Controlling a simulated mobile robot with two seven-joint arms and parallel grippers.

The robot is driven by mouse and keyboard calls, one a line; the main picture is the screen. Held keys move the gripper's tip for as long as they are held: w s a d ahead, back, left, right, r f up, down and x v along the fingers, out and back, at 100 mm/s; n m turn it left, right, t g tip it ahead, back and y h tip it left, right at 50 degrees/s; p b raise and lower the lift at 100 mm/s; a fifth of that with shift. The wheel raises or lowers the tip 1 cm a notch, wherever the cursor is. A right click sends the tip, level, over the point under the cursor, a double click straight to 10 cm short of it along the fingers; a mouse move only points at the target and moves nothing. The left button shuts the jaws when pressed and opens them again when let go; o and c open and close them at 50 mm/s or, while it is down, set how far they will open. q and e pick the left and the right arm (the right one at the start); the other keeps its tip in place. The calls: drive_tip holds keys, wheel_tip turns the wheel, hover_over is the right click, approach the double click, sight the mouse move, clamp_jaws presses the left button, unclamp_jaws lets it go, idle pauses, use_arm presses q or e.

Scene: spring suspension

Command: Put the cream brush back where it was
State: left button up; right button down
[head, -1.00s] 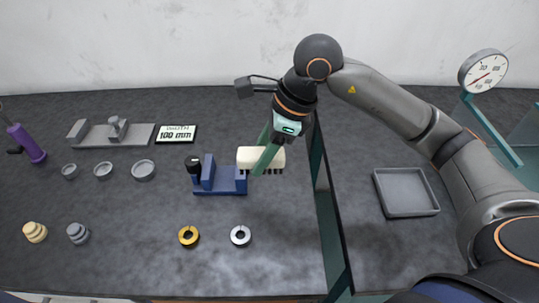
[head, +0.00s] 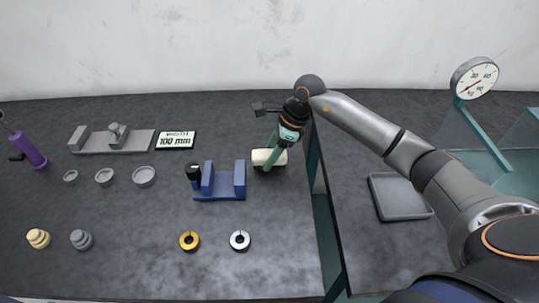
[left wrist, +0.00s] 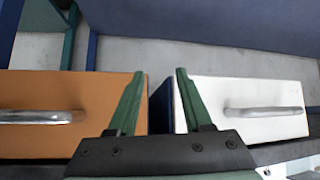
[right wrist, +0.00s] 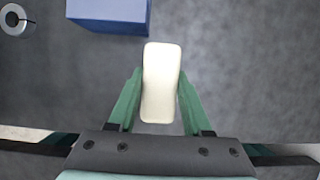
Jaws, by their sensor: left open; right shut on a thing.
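The cream brush (head: 262,157) is held in my right gripper (head: 270,161), to the right of the blue vise-like block on the dark table. In the right wrist view the brush's cream back (right wrist: 161,80) lies between the two green fingers (right wrist: 156,103), which are shut on it. Its bristles are mostly hidden in the head view, and I cannot tell whether it touches the table. My left gripper is out of the head view; in the left wrist view its fingers (left wrist: 158,103) are wide apart and empty, in front of two drawers.
The blue block (head: 220,181) stands just left of the brush. Gold (head: 190,241) and silver (head: 240,241) split rings lie in front. A teal-edged divider (head: 318,190) runs right of the brush, with a grey tray (head: 400,197) beyond. Orange (left wrist: 70,103) and white (left wrist: 250,105) drawers show at left wrist.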

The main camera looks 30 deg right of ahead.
drive_tip(key=shift+f, duration=0.45)
drive_tip(key=shift+f, duration=0.2)
drive_tip(key=shift+c, duration=1.7)
unclamp_jaws()
drive_tip(key=shift+r, duration=0.2)
drive_tip(key=shift+d+r, duration=0.1)
drive_tip(key=shift+r, duration=0.15)
drive_tip(key=b+v, duration=0.1)
drive_tip(key=v, duration=1)
drive_tip(key=shift+r, duration=0.25)
